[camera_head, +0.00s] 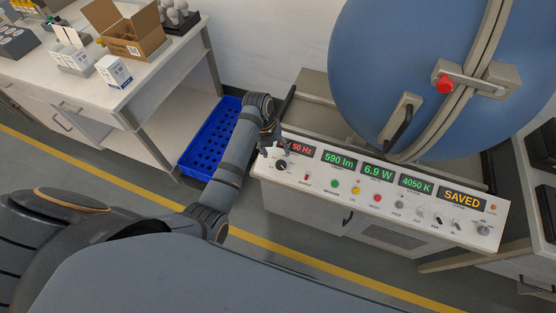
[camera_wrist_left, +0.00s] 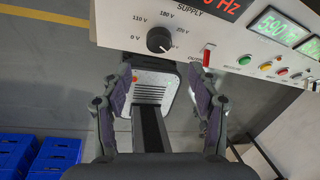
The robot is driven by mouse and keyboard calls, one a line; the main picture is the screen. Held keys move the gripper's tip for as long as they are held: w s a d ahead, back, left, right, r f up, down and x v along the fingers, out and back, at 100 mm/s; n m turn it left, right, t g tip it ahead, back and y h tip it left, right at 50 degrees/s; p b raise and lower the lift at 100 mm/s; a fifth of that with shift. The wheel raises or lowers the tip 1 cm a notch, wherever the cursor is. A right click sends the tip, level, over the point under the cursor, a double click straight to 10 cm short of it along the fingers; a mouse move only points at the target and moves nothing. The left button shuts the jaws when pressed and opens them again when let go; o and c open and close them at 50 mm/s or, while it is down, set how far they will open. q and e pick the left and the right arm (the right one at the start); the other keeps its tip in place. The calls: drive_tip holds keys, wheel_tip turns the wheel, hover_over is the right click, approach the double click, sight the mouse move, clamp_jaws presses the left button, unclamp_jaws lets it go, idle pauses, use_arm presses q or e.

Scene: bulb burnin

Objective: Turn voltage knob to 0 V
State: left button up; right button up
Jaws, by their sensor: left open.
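The voltage knob (camera_head: 281,165) is a round black dial at the left end of the white control panel (camera_head: 330,186). In the left wrist view the knob (camera_wrist_left: 159,40) has 0 V at its left, with 110 V, 180 V and 220 V around its top and right. A pale mark shows at its lower right; its exact setting is hard to read. My left gripper (camera_head: 268,151) is at the panel's left end, close to the knob. In the wrist view its open fingers (camera_wrist_left: 160,82) are apart and empty, just below the knob in the picture.
A red output switch (camera_wrist_left: 207,55) sits right of the knob, with several buttons and switches beyond. Displays read 590 lm, 6.9 W, 4050 K and SAVED. A large blue sphere (camera_head: 400,60) stands behind. A blue crate (camera_head: 199,152) and a white bench (camera_head: 130,85) are left.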

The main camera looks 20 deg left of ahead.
sight(281, 165)
use_arm(q)
drive_tip(key=f, duration=0.2)
drive_tip(key=d+f, duration=0.1)
drive_tip(key=f, duration=0.5)
drive_tip(key=shift+w+d+f, duration=0.15)
drive_tip(key=shift+w+d, duration=0.05)
drive_tip(key=shift+w, duration=0.1)
drive_tip(key=shift+d+f, duration=0.1)
drive_tip(key=shift+f, duration=0.35)
drive_tip(key=c, duration=1.2)
drive_tip(key=shift+o, duration=0.2)
use_arm(e)
drive_tip(key=shift+w+a, duration=0.1)
drive_tip(key=shift+w, duration=0.5)
drive_tip(key=shift+r, duration=0.1)
